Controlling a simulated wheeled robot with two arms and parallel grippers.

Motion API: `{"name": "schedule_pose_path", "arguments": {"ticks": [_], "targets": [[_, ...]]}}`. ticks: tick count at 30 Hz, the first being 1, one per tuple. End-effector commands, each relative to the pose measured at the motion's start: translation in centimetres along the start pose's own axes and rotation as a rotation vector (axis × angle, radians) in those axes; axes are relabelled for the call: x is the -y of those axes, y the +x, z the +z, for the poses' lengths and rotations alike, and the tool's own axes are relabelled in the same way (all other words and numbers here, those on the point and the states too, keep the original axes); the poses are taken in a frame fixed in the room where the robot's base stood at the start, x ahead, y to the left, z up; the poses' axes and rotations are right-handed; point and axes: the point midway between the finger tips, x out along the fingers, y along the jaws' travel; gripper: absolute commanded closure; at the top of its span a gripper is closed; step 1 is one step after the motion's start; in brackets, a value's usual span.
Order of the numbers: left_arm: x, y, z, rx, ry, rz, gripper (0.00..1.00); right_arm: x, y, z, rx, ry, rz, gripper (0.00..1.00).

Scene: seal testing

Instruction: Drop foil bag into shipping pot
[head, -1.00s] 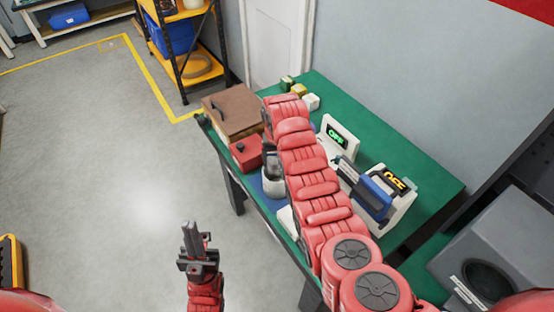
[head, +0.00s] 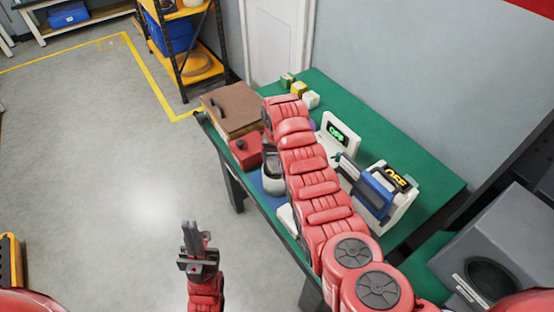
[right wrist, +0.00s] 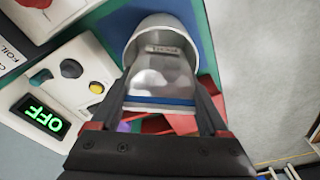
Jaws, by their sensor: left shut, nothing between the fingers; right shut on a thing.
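The foil bag (right wrist: 162,80) is silvery with a blue strip along its edge. My right gripper (right wrist: 168,105) is shut on it in the right wrist view. The far end of the bag lies at the mouth of a pale round pot (right wrist: 165,20); I cannot tell how far inside it reaches. In the head view the pot (head: 272,186) stands near the table's left edge, and my right arm hides most of the right gripper and bag. My left gripper (head: 191,232) is shut and empty over the floor, away from the table.
On the green table (head: 420,170), a red box (head: 245,152) and a brown lidded box (head: 232,108) stand near the pot. Two devices stand to the right, a white panel (head: 338,135) reading OFF and a blue-handled machine (head: 380,192). Small blocks (head: 299,88) lie at the back.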

Motion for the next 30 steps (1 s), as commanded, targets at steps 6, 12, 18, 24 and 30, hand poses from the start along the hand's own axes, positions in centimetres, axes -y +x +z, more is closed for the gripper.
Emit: {"name": "schedule_pose_path", "arguments": {"ticks": [6,12,18,24,30], "targets": [[-0.01,-0.11,0.02,0.0,0.0,0.0,1.0,0.0,-0.02,-0.01,0.0,0.0,0.0,0.74],[-0.02,-0.38,0.06,0.0,0.0,0.0,1.0,0.05,-0.19,-0.03,0.0,-0.001,0.0,0.74],[-0.02,-0.34,0.06,0.0,0.0,0.0,1.0,0.03,-0.24,-0.02,0.0,0.0,0.0,0.2],[-0.02,-0.34,0.06,0.0,0.0,0.0,1.0,0.02,-0.23,-0.02,0.0,0.0,0.0,0.0],[-0.01,-0.28,0.05,0.0,0.0,0.0,1.0,0.02,-0.41,-0.05,0.0,0.0,0.0,0.0]]}}
